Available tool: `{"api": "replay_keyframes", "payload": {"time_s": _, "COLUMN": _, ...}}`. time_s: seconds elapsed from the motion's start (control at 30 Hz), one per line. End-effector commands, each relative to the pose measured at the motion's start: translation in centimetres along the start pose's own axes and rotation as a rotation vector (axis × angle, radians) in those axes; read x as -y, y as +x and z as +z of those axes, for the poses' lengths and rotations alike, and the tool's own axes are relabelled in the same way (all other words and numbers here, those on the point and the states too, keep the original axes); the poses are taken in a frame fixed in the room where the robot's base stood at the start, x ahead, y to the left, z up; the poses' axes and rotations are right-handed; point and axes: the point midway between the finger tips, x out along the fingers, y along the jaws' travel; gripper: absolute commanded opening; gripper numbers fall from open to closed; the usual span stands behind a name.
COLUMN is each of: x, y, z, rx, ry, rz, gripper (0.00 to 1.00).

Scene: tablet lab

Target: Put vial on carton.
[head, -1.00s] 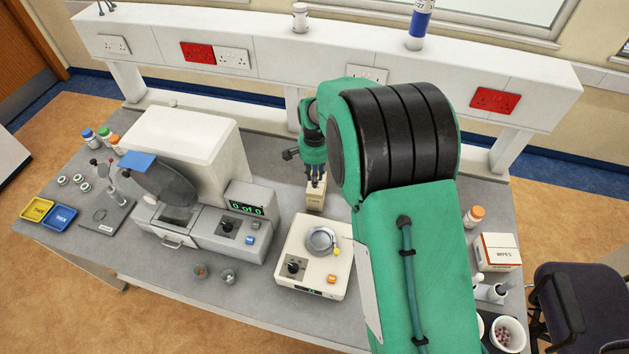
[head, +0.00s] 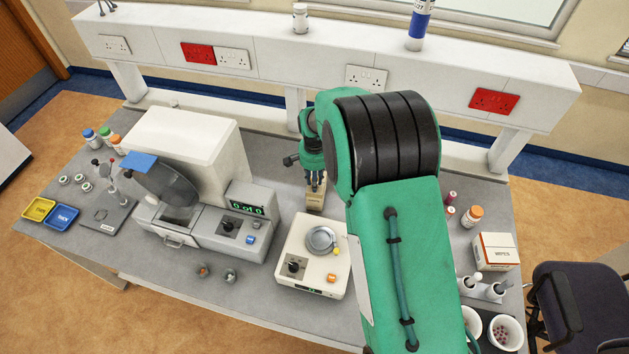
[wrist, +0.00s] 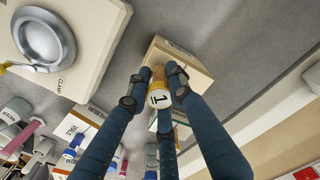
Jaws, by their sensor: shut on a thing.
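The vial is hidden by the fingers in the head view. I cannot tell whether the vial touches the carton.
The white device with a round metal pan (head: 320,240) stands in front of the carton. A large grey-white machine (head: 180,140) is to the left. A wipes box (head: 494,251) and an orange-capped bottle (head: 472,216) are at the right. The raised shelf (head: 330,65) runs behind.

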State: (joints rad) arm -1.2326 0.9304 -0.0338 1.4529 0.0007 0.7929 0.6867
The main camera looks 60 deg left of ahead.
Motion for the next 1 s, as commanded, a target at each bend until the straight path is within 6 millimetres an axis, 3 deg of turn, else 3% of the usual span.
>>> {"api": "replay_keyframes", "payload": {"time_s": 0.43, "x": 0.02, "y": 0.45, "z": -0.02, "rx": -0.001, "ry": 0.000, "rz": -0.001, "gripper": 0.00}}
{"api": "replay_keyframes", "payload": {"time_s": 0.47, "x": 0.02, "y": 0.37, "z": -0.01, "rx": -0.001, "ry": 0.000, "rz": 0.000, "gripper": 0.27}}
{"api": "replay_keyframes", "payload": {"time_s": 0.53, "x": 0.02, "y": 0.34, "z": -0.01, "rx": -0.001, "ry": 0.000, "rz": 0.000, "gripper": 0.40}}
{"api": "replay_keyframes", "payload": {"time_s": 1.0, "x": 0.00, "y": -0.03, "z": 0.00, "rx": 0.000, "ry": 0.000, "rz": 0.000, "gripper": 0.40}}
